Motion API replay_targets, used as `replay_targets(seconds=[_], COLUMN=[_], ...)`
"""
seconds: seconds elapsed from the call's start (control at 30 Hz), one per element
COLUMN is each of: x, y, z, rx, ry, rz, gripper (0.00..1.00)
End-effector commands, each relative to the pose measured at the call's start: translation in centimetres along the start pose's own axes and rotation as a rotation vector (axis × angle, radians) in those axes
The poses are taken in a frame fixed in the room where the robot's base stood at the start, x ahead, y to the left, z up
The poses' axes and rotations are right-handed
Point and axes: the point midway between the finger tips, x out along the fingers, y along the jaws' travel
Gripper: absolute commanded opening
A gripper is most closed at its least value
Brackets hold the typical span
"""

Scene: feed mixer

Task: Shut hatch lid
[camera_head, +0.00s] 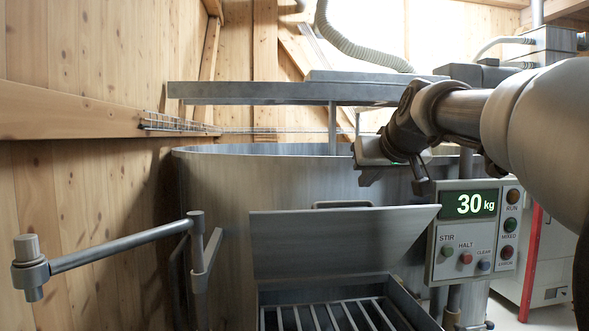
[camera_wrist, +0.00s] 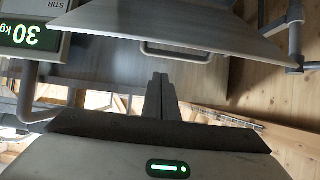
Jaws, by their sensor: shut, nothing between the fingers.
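The hatch lid (camera_head: 340,243) is a grey metal plate. It stands raised and leans back over the open hatch (camera_head: 420,315) at the front of the mixer, and bars show inside the opening. A bar handle (camera_head: 343,204) shows just above the lid's top edge. In the wrist view the lid (camera_wrist: 190,25) fills the top, with its handle (camera_wrist: 175,53) below. My gripper (camera_head: 372,174) is behind, above and right of the lid, apart from it. In the wrist view its fingers (camera_wrist: 160,80) are together and empty, pointing towards the handle side.
The mixer drum (camera_head: 250,180) stands behind the lid, with a flat beam (camera_head: 260,93) over it. A control panel (camera_head: 468,233) reading 30 kg is to the right. A jointed grey bar (camera_head: 120,246) sticks out on the left. The space in front of the lid looks clear.

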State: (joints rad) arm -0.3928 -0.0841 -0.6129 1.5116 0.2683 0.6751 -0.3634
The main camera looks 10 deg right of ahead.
Motion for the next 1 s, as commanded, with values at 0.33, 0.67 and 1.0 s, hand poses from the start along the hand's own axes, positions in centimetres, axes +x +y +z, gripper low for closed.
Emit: replay_targets(seconds=[0.33,0.67,1.0], x=[2.8,2.1,2.2], y=[0.0,0.1,0.1], z=[1.7,3.8,3.9], rx=[0.003,0.002,0.002], ry=[0.001,0.001,0.001], rz=[-0.002,0.0,0.001], gripper=[0.0,0.0,0.0])
